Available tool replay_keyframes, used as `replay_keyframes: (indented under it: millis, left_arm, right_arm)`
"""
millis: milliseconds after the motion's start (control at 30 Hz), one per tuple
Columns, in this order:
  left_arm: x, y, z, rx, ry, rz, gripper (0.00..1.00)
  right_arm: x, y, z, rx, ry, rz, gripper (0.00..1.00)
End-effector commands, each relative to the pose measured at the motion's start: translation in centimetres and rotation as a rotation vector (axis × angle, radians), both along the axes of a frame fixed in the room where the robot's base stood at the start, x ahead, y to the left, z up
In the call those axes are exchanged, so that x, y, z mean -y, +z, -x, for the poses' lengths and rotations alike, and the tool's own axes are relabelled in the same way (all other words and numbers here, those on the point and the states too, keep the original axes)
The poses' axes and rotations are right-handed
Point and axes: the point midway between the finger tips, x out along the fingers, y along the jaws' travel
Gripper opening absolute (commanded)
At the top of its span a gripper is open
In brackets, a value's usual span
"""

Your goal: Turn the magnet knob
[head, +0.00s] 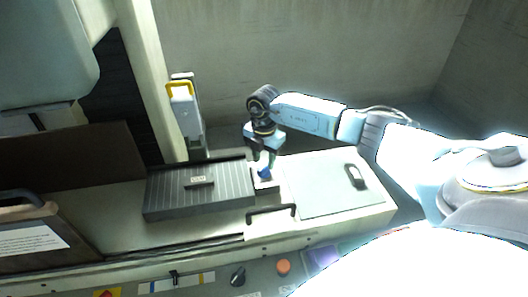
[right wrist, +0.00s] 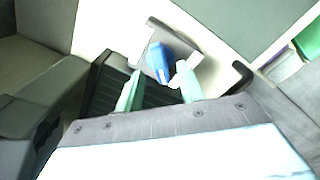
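A blue knob (head: 264,173) sits on a light block at the right end of the dark ribbed plate (head: 160,208). My right gripper (head: 262,162) points down directly over the knob in the head view. In the right wrist view the blue knob (right wrist: 160,60) stands on a grey plate, between and just beyond the tips of the two pale green fingers (right wrist: 159,80). The fingers are apart, with a gap to the knob on the left; contact on the right is unclear. My left gripper is not in view.
A pale flat lid (head: 320,190) with a dark handle (head: 355,176) lies to the right. A black bar handle (head: 271,210) is close in front of the knob. A control panel (head: 210,285) runs along the front.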

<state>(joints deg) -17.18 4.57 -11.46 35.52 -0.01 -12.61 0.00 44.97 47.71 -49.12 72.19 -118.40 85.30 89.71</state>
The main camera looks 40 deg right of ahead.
Motion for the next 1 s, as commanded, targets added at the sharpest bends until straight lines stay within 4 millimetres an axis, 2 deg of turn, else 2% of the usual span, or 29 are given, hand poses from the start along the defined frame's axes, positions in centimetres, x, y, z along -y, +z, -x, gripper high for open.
replay_keyframes:
  millis: [33,300,500,700,1000]
  left_arm:
    - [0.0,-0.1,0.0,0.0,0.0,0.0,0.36]
    - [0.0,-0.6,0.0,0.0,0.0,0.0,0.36]
    - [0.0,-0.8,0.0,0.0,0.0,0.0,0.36]
    - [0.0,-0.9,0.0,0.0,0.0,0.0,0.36]
    - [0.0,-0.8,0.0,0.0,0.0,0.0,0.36]
  right_arm:
    - [0.1,1.3,-0.1,0.006,0.0,0.0,0.38]
    - [0.1,7.3,-0.1,0.005,-0.001,0.001,0.38]
    - [0.1,10.2,-0.1,0.003,-0.002,0.001,0.38]
    - [0.0,11.1,0.0,0.001,-0.002,0.0,0.38]
    - [0.0,11.1,0.0,0.001,-0.002,0.0,0.38]
